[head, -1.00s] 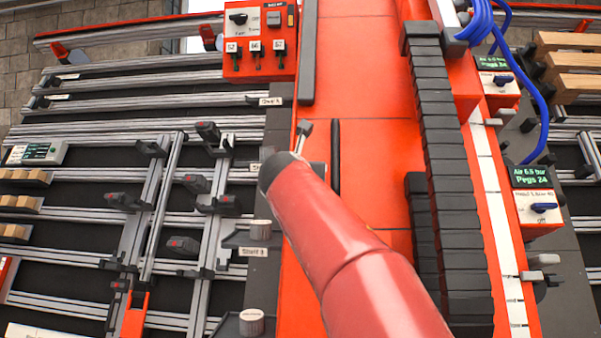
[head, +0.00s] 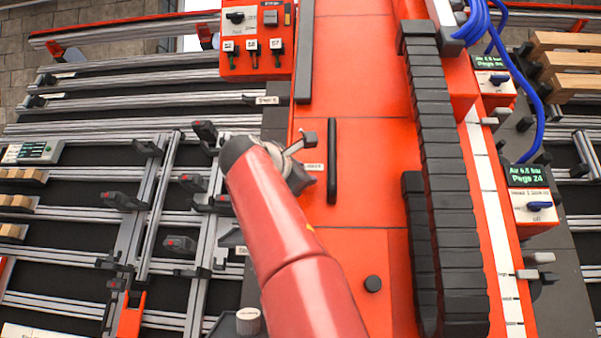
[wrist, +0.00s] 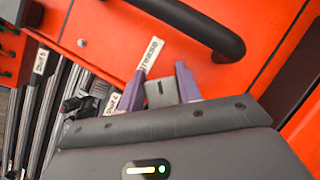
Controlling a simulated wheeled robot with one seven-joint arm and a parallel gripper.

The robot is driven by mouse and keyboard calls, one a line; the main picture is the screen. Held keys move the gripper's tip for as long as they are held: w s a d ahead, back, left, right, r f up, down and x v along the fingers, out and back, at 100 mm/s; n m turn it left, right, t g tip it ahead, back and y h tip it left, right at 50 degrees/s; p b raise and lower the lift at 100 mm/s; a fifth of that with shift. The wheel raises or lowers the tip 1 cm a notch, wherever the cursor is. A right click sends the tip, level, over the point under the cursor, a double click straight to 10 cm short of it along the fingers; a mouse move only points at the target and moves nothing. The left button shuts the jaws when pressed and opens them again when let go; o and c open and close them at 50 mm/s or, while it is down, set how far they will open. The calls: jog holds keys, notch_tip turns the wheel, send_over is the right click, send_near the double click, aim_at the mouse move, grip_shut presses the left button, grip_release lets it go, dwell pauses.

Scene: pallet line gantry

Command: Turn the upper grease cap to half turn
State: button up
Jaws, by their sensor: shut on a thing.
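In the wrist view my gripper (wrist: 162,88) has its two purple fingers on either side of a small grey piece (wrist: 159,94), shut on it. I take this piece for the upper grease cap; only a flat grey face shows, so its turn angle cannot be told. It sits by a white label (wrist: 149,55) on the red panel (wrist: 105,28). In the head view my red arm reaches up to the panel's left edge, and my gripper's fingers and the cap are hidden there. The same label (head: 314,167) shows just right of my wrist.
A black bar handle (head: 332,160) stands close right of my gripper, also at the top of the wrist view (wrist: 200,25). A red switch box (head: 257,40) is above left. Rails and clamps fill the left. A black cable chain (head: 436,180) runs down the right.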

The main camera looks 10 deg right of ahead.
jog(key=shift+f+m+g, duration=0.1)
jog(key=shift+m+g, duration=0.3)
jog(key=shift+m, duration=0.3)
jog(key=shift+s+d+f+m+g, duration=0.1)
jog(key=shift+m+g, duration=0.3)
jog(key=shift+m, duration=0.4)
jog(key=o, duration=1)
jog(key=v, duration=0.7)
jog(key=shift+s+a+b, duration=0.25)
jog(key=shift+a+b, duration=0.1)
